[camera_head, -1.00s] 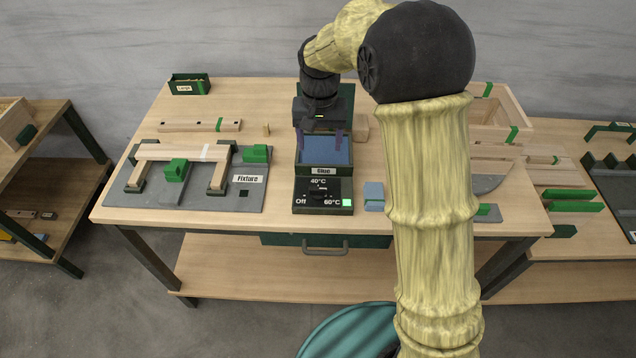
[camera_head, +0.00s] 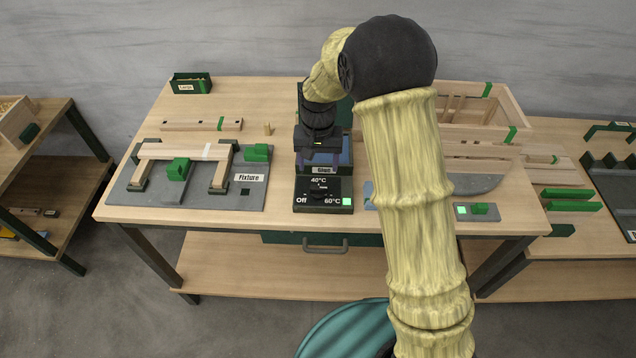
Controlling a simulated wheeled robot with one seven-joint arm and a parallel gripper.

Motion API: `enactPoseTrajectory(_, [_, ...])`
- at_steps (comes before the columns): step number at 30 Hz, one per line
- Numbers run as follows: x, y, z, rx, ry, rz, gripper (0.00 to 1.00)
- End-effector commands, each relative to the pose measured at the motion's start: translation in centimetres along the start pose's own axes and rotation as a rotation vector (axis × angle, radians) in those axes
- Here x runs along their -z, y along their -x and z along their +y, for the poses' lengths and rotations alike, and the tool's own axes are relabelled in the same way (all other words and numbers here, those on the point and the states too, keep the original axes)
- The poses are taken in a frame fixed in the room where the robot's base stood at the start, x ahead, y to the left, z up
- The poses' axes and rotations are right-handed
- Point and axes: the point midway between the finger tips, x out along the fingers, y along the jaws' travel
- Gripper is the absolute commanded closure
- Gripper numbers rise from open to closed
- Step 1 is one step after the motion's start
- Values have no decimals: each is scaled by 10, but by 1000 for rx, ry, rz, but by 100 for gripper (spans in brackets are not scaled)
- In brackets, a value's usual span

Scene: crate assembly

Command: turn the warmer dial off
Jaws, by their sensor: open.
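The warmer dial (camera_head: 320,190) sits on the black front panel (camera_head: 310,207) of the glue warmer, with the marks Off at left, 40°C at top and 60°C at right. A green light glows at the panel's lower right. Which mark the dial points to is too small to tell surely. The glue tray (camera_head: 345,152) is behind the panel, labelled Glue. My gripper (camera_head: 318,168) points down over the front part of the tray, just behind the dial. Its two fingers are apart with nothing seen between them.
The fixture board (camera_head: 245,201) with wooden parts and green clamps lies to the left. A blue block (camera_head: 369,194) is right of the panel, partly hidden by my arm. A wooden crate (camera_head: 505,105) stands at the back right. A drawer handle (camera_head: 325,247) is below the table's front edge.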

Motion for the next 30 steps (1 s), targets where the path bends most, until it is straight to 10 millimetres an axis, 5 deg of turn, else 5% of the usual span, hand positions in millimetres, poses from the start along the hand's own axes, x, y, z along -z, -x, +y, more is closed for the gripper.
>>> enactPoseTrajectory(15, [-1, -85, 0, -1, 2, -3, 35])
enactPoseTrajectory(27, [0, -95, -1, 1, 2, 1, 35])
enactPoseTrajectory(30, [0, -95, -1, 0, 2, 1, 52])
